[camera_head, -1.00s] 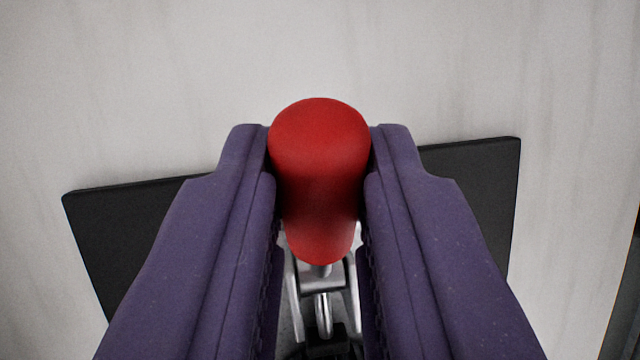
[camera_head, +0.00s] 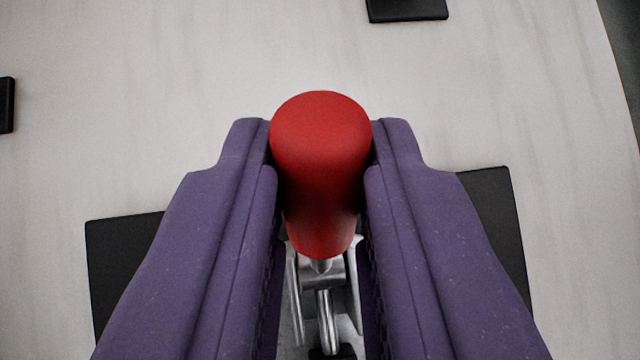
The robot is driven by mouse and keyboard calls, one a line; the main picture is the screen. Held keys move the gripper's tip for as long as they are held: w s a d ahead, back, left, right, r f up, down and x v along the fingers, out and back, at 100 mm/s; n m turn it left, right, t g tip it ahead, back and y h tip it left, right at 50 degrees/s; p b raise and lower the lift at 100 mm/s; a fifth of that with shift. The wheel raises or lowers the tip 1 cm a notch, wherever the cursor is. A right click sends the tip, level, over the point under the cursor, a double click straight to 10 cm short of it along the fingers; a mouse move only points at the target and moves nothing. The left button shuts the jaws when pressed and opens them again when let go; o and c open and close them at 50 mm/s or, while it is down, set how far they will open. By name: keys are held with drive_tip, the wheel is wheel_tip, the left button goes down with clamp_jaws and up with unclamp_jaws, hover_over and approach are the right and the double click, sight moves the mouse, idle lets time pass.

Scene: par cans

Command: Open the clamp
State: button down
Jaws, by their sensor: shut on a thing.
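The clamp's red handle (camera_head: 320,160) stands between the two purple fingers of my gripper (camera_head: 320,150), which is shut on it. The handle's rounded end faces the camera. Below it the clamp's silver metal linkage (camera_head: 324,300) shows in the gap between the fingers. The clamp's lower part is mostly hidden by the fingers and the picture's bottom edge. A black plate (camera_head: 497,215) lies under the clamp and shows on both sides of my gripper.
The pale, streaked table surface (camera_head: 180,80) is clear around the gripper. A dark flat block (camera_head: 407,10) is at the top edge and another (camera_head: 6,105) at the left edge. The table's edge curves down the right side.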

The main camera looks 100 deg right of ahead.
drive_tip(key=shift+s+a+r+t+h+b, duration=0.1)
drive_tip(key=shift+s+a+t+h+b, duration=0.3)
drive_tip(key=shift+a+t+h+b, duration=0.5)
drive_tip(key=shift+d, duration=0.25)
drive_tip(key=c, duration=1)
unclamp_jaws()
drive_tip(key=shift+o, duration=0.2)
drive_tip(key=p+v, duration=0.1)
drive_tip(key=v, duration=0.7)
drive_tip(key=shift+w, duration=0.1)
